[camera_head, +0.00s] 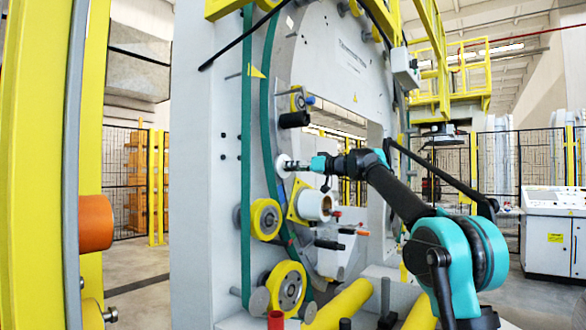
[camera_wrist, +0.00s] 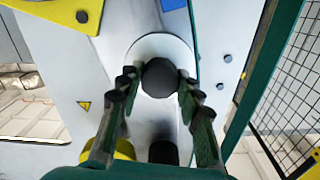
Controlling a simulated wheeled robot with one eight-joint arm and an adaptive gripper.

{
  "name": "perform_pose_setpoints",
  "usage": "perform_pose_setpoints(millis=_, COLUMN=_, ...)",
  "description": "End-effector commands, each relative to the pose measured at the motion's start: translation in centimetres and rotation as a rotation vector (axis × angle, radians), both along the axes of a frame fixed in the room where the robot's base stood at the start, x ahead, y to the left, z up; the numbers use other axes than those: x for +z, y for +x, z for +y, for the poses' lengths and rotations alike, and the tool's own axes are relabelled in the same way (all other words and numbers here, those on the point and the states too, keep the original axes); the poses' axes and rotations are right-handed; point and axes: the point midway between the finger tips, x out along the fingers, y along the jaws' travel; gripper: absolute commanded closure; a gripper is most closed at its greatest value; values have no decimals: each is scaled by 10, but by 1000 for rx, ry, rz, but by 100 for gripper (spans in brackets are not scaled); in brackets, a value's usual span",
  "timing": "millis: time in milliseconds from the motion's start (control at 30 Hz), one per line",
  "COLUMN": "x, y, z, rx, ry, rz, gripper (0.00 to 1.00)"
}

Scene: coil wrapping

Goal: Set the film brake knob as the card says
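A round dark knob (camera_wrist: 160,78) sits on a pale rounded plate (camera_wrist: 147,44) in the middle of the wrist view. My gripper (camera_wrist: 158,84) has one finger on each side of the knob. A small gap seems to show on each side, so the fingers look open and not closed on it. In the head view my gripper (camera_head: 294,165) reaches the pale disc (camera_head: 282,167) on the machine's front, and the knob is hidden there. No pointer or scale on the knob can be made out. I cannot make out a card with a setting in either view.
A black roller (camera_head: 294,119) sticks out just above my gripper, and yellow-rimmed rollers (camera_head: 266,219) stand below. A green belt (camera_head: 267,120) runs close on the left. A white-ended cylinder (camera_head: 314,206) projects below my gripper. A control desk (camera_head: 553,225) stands at right.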

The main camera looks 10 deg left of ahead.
Motion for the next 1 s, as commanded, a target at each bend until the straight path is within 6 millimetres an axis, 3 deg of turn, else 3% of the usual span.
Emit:
perform_pose_setpoints(millis=167, x=0, y=0, z=0, rx=0, ry=0, rz=0, gripper=94)
perform_pose_setpoints(millis=567, x=0, y=0, z=0, rx=0, ry=37, rz=80, gripper=94)
perform_pose_setpoints(millis=1000, x=0, y=0, z=0, rx=0, ry=192, rz=418, gripper=94)
